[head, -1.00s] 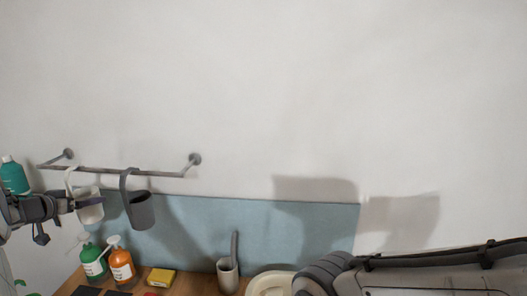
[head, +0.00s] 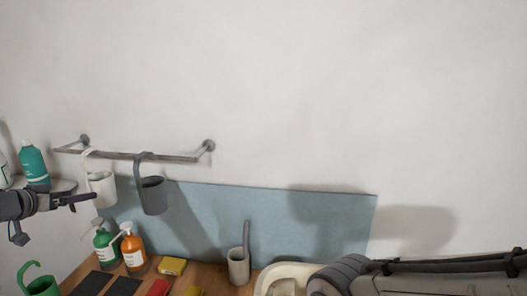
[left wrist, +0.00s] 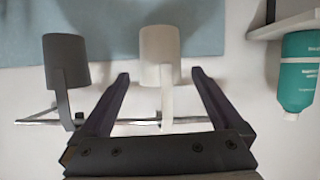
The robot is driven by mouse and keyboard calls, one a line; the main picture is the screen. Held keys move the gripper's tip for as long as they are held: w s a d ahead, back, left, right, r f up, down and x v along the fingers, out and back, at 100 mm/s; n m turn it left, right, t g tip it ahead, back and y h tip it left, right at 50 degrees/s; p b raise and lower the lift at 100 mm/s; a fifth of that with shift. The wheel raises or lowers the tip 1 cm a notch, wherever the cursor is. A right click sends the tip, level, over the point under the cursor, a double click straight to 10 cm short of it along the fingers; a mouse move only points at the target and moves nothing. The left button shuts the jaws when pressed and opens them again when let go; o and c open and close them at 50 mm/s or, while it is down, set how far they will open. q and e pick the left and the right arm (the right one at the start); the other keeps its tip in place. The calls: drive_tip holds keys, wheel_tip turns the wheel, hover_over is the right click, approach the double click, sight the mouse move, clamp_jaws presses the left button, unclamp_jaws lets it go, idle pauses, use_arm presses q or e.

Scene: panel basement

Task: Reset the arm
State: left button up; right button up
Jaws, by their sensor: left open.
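My left gripper (head: 84,199) comes in from the left edge of the head view, in front of the wall near a white hanging cup (head: 103,189). In the left wrist view its two dark fingers (left wrist: 158,88) are spread apart. The white cup (left wrist: 160,57) and its strap show between and beyond the fingers, and I cannot tell whether anything touches. A dark grey cup (head: 153,197) hangs from the same rail (head: 125,155), to the right. In the left wrist view the grey cup (left wrist: 66,62) is left of the fingers. A large arm part of mine fills the lower right. My right gripper is not visible.
A teal bottle (head: 34,163) stands on a shelf (head: 64,186) at the left. Below, a wooden counter (head: 212,274) holds a green bottle (head: 106,245), an orange bottle (head: 133,249), a yellow sponge (head: 172,266), a brush holder (head: 238,268) and a cream basin (head: 277,270). The upper wall is bare.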

sight(90, 188)
use_arm(q)
drive_tip(key=p+x, duration=0.2)
drive_tip(key=x, duration=0.7)
drive_tip(key=shift+w+d+f, duration=0.1)
drive_tip(key=shift+w+d, duration=0.05)
drive_tip(key=shift+d, duration=0.05)
drive_tip(key=r+p, duration=0.2)
drive_tip(key=shift+w+a+r, duration=0.1)
drive_tip(key=shift+w+r, duration=0.15)
drive_tip(key=shift+r, duration=0.15)
drive_tip(key=shift+s+a, duration=0.15)
drive_tip(key=shift+s, duration=0.5)
drive_tip(key=shift+s+a+f, duration=0.15)
drive_tip(key=shift+s+f, duration=0.05)
drive_tip(key=shift+s, duration=0.35)
